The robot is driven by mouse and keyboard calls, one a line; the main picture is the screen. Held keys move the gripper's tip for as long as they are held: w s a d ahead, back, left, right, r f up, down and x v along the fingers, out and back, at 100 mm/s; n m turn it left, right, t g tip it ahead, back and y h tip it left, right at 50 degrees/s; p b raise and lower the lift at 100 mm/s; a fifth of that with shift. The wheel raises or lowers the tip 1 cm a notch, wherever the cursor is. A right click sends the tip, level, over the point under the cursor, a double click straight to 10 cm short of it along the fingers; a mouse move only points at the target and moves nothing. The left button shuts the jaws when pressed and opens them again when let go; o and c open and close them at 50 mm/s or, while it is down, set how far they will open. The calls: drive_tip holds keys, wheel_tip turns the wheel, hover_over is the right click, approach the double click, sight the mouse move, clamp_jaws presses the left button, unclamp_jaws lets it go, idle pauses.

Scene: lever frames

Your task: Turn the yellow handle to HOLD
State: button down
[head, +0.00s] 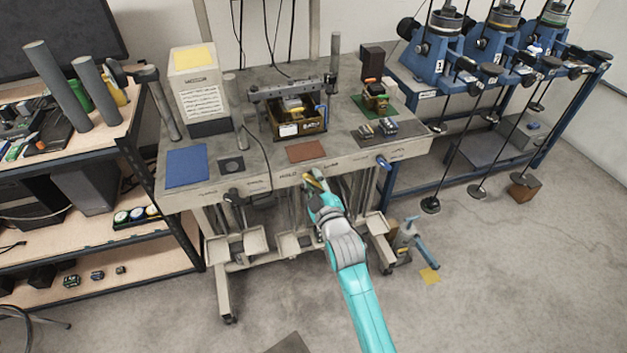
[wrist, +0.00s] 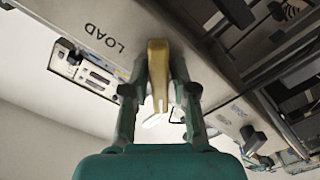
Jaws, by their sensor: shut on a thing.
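The yellow handle (wrist: 157,70) stands out from the table's front edge in the wrist view, between my two fingers. In the head view the handle (head: 314,181) shows as a small yellow piece at the front edge. My gripper (wrist: 160,95) is shut on it; in the head view my gripper (head: 317,190) reaches up to the front edge from below. The word LOAD (wrist: 105,38) is printed on the edge panel left of the handle in the wrist view. In the head view a small label (head: 288,176), seemingly HOLD, lies left of the handle.
A black lever (head: 234,198) hangs at the front edge to the left, and a blue handle (head: 383,162) sits to the right. Grey trays (head: 296,243) lie below the table (head: 265,158). The floor in front is mostly clear.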

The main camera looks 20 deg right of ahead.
drive_tip(key=shift+n, duration=0.3)
idle(0.4)
drive_tip(key=c, duration=1.1)
unclamp_jaws()
drive_tip(key=shift+s, duration=0.1)
drive_tip(key=s, duration=1.1)
drive_tip(key=shift+s, duration=0.4)
